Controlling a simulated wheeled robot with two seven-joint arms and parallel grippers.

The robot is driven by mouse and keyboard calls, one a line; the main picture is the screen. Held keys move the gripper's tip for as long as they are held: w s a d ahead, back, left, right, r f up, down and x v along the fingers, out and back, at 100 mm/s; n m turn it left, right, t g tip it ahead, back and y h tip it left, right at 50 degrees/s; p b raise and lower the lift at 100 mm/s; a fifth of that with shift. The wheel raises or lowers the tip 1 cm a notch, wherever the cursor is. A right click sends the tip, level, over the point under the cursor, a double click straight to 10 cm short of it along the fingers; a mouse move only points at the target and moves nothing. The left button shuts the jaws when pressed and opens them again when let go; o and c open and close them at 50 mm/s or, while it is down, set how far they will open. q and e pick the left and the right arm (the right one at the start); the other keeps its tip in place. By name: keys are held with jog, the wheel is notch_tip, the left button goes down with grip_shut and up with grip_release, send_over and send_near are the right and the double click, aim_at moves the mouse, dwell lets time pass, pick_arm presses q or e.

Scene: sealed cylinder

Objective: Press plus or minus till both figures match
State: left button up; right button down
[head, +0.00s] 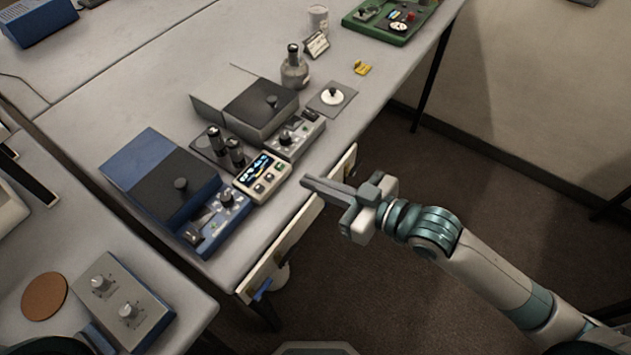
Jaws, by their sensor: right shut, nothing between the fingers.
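A small cream-coloured box (262,178) with a lit display and several buttons sits near the table's front edge. Its display (254,168) shows glowing figures, too small to read. The buttons (264,183) lie along the side of the box nearest me; their plus or minus marks cannot be made out. My right gripper (306,182) is shut and empty. In the picture its fingertips are just right of the box, near the table edge, and apart from it. My left gripper is not in view.
A blue unit with a dark top (158,168) stands left of the box. A grey unit (262,105) and a knobbed module (296,138) stand behind it. A bottle (295,70) stands farther back. A two-knob panel (122,300) lies on the nearer table.

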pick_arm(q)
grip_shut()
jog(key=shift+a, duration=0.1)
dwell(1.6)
